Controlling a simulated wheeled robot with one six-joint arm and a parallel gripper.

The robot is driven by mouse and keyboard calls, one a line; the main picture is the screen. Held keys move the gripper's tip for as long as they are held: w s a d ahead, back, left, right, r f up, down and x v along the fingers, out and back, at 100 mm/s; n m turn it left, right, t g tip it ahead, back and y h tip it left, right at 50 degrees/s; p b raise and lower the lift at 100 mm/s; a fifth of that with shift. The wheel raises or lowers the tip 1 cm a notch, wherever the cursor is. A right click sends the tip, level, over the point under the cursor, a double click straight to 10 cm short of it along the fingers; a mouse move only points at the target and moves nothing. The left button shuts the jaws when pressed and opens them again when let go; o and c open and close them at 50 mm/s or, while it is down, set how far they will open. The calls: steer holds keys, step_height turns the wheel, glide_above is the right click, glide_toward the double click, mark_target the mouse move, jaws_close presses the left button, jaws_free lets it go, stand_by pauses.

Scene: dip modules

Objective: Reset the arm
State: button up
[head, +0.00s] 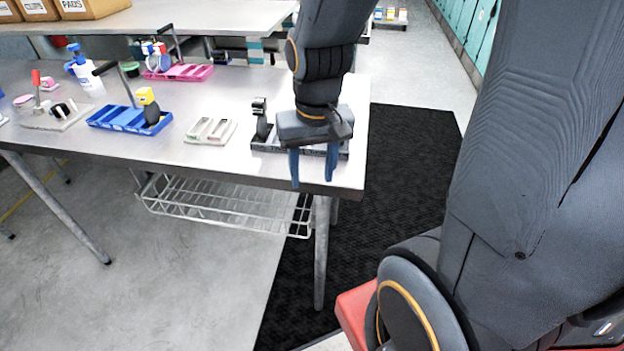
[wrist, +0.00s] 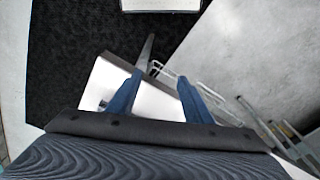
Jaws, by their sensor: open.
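My gripper (head: 314,168) hangs from my arm over the right front corner of the metal table (head: 255,172) in the head view. Its two blue fingers point down, apart from each other, with nothing between them. The wrist view also shows the open fingers (wrist: 155,98), with the white tabletop, a table leg and the floor beyond them. Behind the gripper, a dark tray (head: 270,145) with a small black upright item (head: 260,118) is partly hidden.
Left along the table are a pale tray (head: 211,131), a blue tray (head: 118,120) and a pink tray (head: 180,73). A wire basket (head: 225,203) hangs under the table. A black mat (head: 400,170) covers open floor to the right.

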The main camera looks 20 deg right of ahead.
steer(key=shift+s+a+f+n, duration=0.35)
steer(key=shift+s+f+n, duration=0.15)
steer(key=shift+s+n, duration=0.35)
steer(key=shift+w, duration=0.1)
stand_by(0.6)
